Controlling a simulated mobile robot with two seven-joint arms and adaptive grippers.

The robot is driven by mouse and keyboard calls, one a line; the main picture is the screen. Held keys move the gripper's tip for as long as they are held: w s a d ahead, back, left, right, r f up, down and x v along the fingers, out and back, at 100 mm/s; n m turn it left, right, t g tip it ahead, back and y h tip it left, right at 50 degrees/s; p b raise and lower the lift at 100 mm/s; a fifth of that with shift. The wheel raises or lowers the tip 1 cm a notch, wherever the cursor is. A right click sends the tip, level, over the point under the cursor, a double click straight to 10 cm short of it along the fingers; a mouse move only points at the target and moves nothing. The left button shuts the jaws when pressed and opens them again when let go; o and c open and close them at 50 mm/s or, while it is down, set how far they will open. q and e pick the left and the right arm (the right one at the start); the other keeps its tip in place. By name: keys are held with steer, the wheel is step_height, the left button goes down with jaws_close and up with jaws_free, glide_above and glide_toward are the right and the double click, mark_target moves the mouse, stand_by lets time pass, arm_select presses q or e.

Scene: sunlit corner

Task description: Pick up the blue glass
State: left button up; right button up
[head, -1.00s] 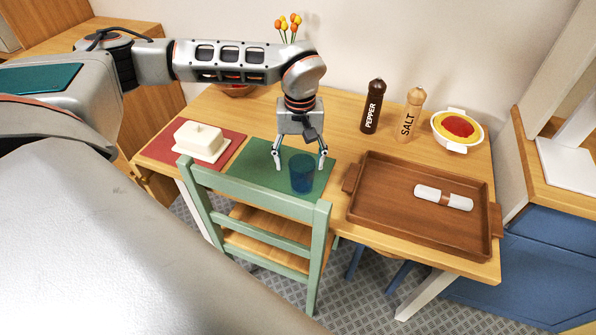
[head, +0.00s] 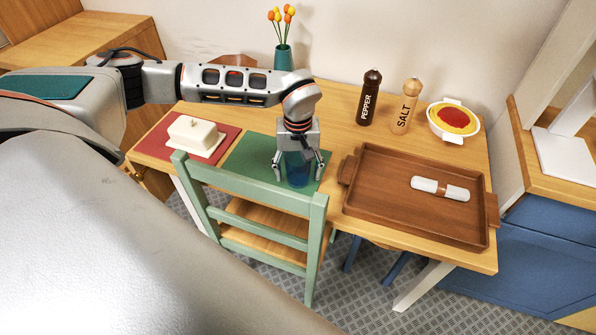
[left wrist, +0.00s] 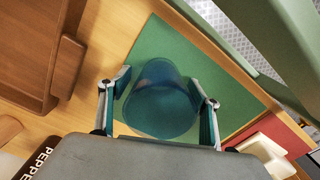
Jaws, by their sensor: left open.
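The blue glass (head: 297,172) stands upright on the green placemat (head: 249,158), behind the green chair's backrest. It also shows in the left wrist view (left wrist: 160,100), seen from above. My left gripper (head: 297,177) is over the glass and open, with one finger on either side of it. In the left wrist view the glass lies between the two fingers (left wrist: 160,108), and a gap seems to show at each side. The gripper hides the upper part of the glass in the head view. My right gripper is not in view.
The green chair (head: 250,187) stands close in front of the glass. A wooden tray (head: 385,222) with a white roll (head: 424,184) is to the right. A butter dish (head: 195,135), pepper mill (head: 370,98), salt mill (head: 406,106) and flower vase (head: 283,58) stand around the table.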

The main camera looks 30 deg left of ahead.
arm_select(q)
steer(key=shift+c, duration=0.5)
steer(key=c, duration=1.3)
